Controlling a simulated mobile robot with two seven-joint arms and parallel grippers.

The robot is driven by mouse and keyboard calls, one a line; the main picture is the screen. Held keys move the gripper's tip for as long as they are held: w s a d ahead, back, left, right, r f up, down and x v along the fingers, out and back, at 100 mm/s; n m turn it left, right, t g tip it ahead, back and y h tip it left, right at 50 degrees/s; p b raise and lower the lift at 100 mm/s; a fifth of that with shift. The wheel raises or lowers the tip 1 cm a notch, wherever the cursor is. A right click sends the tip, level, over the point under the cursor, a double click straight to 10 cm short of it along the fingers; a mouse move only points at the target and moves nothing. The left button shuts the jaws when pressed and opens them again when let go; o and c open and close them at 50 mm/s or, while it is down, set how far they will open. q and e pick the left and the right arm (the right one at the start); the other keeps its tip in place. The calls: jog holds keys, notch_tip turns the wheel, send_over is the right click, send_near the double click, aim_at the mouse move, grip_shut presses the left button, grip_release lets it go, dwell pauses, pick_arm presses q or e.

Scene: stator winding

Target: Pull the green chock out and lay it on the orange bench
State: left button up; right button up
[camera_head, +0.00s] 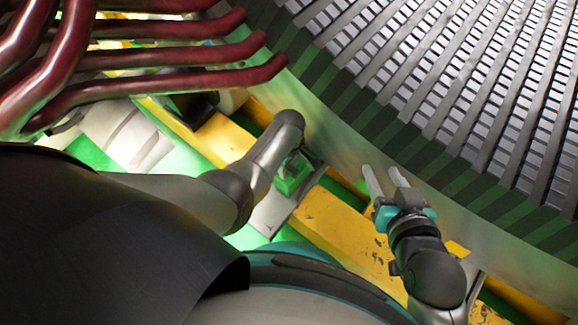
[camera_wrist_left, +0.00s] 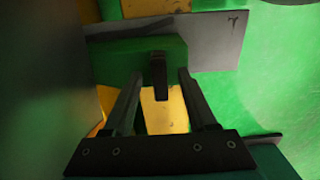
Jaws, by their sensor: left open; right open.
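The green chock (camera_wrist_left: 112,58) is a block with a dark tab at its middle, set against a grey plate in the left wrist view. In the head view the chock (camera_head: 290,180) shows below my left wrist, beside the stator's grey rim. My left gripper (camera_wrist_left: 158,80) is open, with one finger on each side of the tab and a visible gap to it; I cannot tell whether the fingertips touch the block. My right gripper (camera_head: 384,180) is open and empty, apart from the chock, over the rim. The yellow-orange bench (camera_head: 340,228) runs below the chock.
The large slotted stator (camera_head: 450,80) fills the upper right. Dark red bent bars (camera_head: 190,82) hang at the upper left. A grey plate (camera_head: 272,212) lies beside the chock. Green floor (camera_head: 190,180) shows between the beams.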

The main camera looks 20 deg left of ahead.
pick_arm(q)
jog(key=shift+f, duration=0.3)
jog(key=shift+c, duration=0.3)
grip_shut()
dwell(0.3)
dwell(0.9)
